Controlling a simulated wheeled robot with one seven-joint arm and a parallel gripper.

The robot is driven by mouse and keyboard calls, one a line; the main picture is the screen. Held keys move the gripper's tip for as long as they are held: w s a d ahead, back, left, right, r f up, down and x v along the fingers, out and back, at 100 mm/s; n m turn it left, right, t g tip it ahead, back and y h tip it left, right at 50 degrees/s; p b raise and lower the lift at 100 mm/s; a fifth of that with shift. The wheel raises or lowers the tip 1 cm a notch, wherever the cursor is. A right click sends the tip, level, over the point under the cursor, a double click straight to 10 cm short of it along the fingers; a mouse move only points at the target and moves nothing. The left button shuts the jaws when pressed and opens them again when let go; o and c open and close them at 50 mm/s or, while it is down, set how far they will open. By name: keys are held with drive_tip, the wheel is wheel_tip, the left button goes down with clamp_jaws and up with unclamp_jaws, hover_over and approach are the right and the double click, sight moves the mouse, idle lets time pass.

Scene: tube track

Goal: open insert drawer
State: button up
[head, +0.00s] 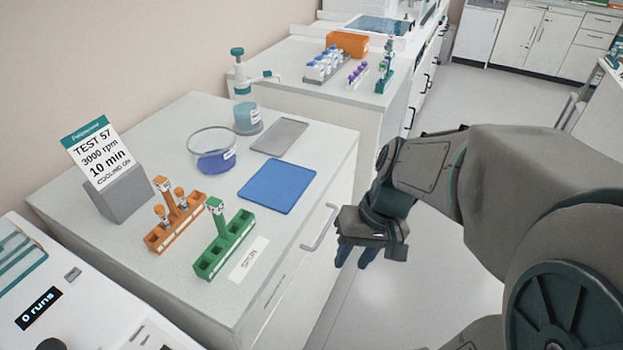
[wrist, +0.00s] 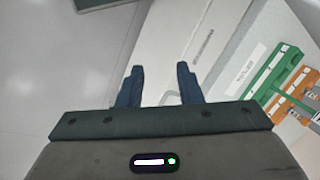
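A white counter cabinet has a drawer front (head: 292,262) facing right in the head view, with a light metal bar handle (head: 320,228). The drawer looks flush with the cabinet. My gripper (head: 354,258) is just right of the handle, in front of the drawer, with its dark blue fingers pointing down. The fingers look apart from the handle and hold nothing. In the wrist view my gripper (wrist: 161,88) shows a clear gap between its fingers. The labelled white front (wrist: 190,50) lies beyond them. I cannot make out the handle there.
On the counter stand a green rack (head: 224,245), an orange rack (head: 174,222) with tubes, a blue mat (head: 277,187), a glass bowl (head: 214,155) and a sign (head: 100,155). A second counter (head: 300,90) stands behind. The floor (head: 480,110) right of the counters is clear.

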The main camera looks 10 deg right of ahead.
drive_tip(key=w+d+f+m+t+y+b, duration=0.6)
drive_tip(key=w+d+f+t+y, duration=0.3)
drive_tip(key=w+d+f, duration=0.4)
drive_tip(key=s+a+p+x, duration=0.1)
drive_tip(key=x, duration=1.3)
drive_tip(key=shift+s+f, duration=0.2)
clamp_jaws()
